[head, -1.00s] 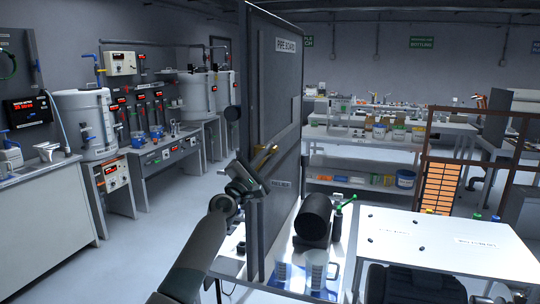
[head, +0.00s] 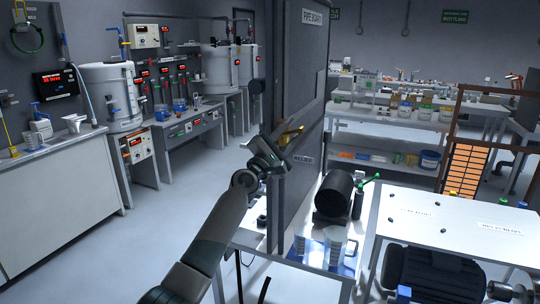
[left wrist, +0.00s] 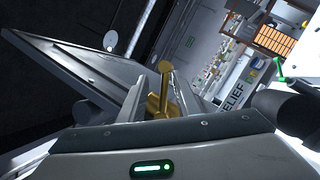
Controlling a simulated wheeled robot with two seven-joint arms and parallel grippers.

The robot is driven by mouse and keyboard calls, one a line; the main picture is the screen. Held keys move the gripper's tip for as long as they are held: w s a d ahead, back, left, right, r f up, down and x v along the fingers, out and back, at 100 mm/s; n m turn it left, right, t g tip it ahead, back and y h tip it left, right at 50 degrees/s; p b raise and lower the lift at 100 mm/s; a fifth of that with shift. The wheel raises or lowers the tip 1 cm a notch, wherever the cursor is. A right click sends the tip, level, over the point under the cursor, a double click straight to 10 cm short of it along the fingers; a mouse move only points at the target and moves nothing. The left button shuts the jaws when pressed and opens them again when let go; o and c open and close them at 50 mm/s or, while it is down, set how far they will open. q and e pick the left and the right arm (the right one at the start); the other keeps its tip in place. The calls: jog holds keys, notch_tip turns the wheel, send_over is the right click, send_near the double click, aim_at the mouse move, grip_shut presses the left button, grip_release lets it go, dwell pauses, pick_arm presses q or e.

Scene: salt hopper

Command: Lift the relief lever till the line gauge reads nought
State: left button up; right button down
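A dark upright pipe board (head: 308,60) stands mid-view in the head view. A brass lever (head: 291,134) sticks out on its near side, above a small label that reads RELIEF in the left wrist view (left wrist: 232,98). My left gripper (head: 277,150) is right at the brass lever, which also shows just beyond the gripper body in the left wrist view (left wrist: 160,92). A round pale disc (left wrist: 111,40), perhaps the gauge, shows no readable needle. My right gripper is out of view.
A black cylinder (head: 334,193) with a green-handled lever (head: 364,190) stands right of the board. Clear jugs (head: 334,244) stand in front of it. A white table (head: 440,215) is at right. Open floor (head: 190,205) lies left, before benches with tanks (head: 110,98).

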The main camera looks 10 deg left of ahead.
pick_arm(q)
jog(key=shift+s+a+f+p, duration=0.2)
jog(key=shift+s+a+p, duration=0.05)
jog(key=shift+s+p, duration=0.2)
jog(key=v, duration=1.6)
jog(key=shift+r, duration=0.15)
